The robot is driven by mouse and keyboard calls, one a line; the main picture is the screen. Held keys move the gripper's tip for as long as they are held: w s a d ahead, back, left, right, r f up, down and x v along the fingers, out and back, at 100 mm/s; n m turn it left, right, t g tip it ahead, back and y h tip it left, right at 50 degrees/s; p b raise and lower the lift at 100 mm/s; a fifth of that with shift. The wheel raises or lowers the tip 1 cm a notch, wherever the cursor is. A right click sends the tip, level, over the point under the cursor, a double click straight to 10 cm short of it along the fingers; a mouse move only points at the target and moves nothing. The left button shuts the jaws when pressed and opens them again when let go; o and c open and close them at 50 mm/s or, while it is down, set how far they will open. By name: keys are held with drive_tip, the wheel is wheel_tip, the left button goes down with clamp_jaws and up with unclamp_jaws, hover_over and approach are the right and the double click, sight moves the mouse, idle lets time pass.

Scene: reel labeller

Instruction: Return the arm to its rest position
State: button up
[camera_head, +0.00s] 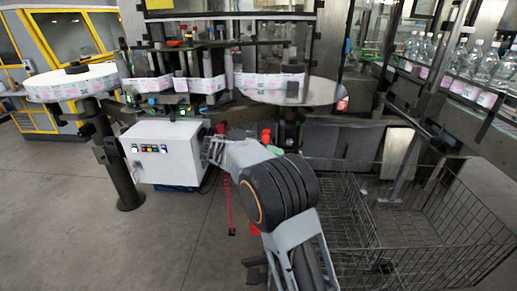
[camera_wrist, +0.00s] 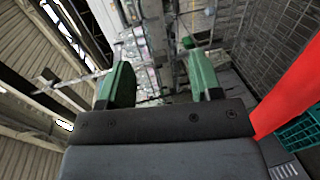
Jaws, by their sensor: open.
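My gripper (camera_wrist: 158,60) shows in the wrist view with its two green fingers wide apart and nothing between them. In the head view my arm (camera_head: 282,190) rises from the bottom edge and bends in front of the labelling machine. My gripper cannot be made out clearly there, as the arm covers much of that area. The wrist view is tilted, with the slatted ceiling on its left side.
A white control box (camera_head: 165,152) stands left of my arm. Wire carts (camera_head: 430,235) stand close on the right. A label reel (camera_head: 72,82) lies on a round plate at left, and bottles (camera_head: 487,65) line the far right. Grey floor (camera_head: 60,220) is clear at left.

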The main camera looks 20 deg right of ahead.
drive_tip(key=s+n+t+y, duration=0.2)
drive_tip(key=s+y, duration=0.1)
drive_tip(key=s, duration=0.5)
drive_tip(key=s+a+f+n+t+y+p, duration=0.2)
drive_tip(key=s+a+f+t+y, duration=0.5)
drive_tip(key=y, duration=0.4)
drive_tip(key=shift+s+a+n+t, duration=0.35)
drive_tip(key=shift+s+t, duration=0.15)
drive_tip(key=shift+s, duration=0.8)
drive_tip(key=shift+c, duration=0.3)
